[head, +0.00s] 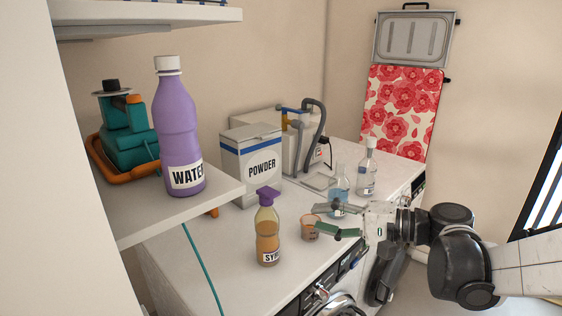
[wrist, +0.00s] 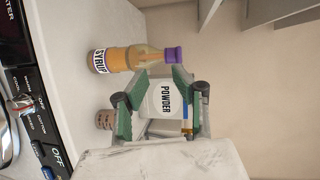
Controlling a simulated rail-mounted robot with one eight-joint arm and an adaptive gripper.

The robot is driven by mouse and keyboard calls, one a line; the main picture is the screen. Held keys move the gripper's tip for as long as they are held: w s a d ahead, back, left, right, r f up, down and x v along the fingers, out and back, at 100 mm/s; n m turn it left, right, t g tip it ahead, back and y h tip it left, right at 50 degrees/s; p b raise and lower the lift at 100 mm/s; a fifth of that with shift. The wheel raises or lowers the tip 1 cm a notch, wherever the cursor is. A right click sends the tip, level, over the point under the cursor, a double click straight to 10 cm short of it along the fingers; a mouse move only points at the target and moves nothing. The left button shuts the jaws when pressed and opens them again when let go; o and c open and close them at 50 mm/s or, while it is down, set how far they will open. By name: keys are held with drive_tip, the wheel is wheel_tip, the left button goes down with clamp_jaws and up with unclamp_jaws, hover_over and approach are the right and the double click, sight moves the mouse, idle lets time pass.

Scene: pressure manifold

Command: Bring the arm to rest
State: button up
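My gripper (head: 322,219) is above the front part of the white counter in the head view, reaching in from the right. Its two green-padded fingers are apart, with nothing held between them. In the wrist view my gripper (wrist: 154,103) is also spread. The white powder box (wrist: 166,100) shows through the gap, farther back. My dark wrist joints and pale arm link are at the right of the head view.
Near the fingers are a syrup bottle (head: 267,232), a small brown cup (head: 310,229), a blue flask (head: 339,184) and a clear bottle (head: 367,172). A purple water bottle (head: 177,128) stands on the left shelf (head: 213,195). Open air lies above the counter.

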drive_tip(key=s+f+n+g+h, duration=0.25)
drive_tip(key=s+f+h, duration=0.45)
drive_tip(key=s+h, duration=0.35)
drive_tip(key=s+d+n+t+h, duration=0.2)
drive_tip(key=s+d+n+h, duration=0.1)
drive_tip(key=d, duration=0.3)
drive_tip(key=shift+s+r, duration=0.45)
drive_tip(key=shift+s, duration=0.35)
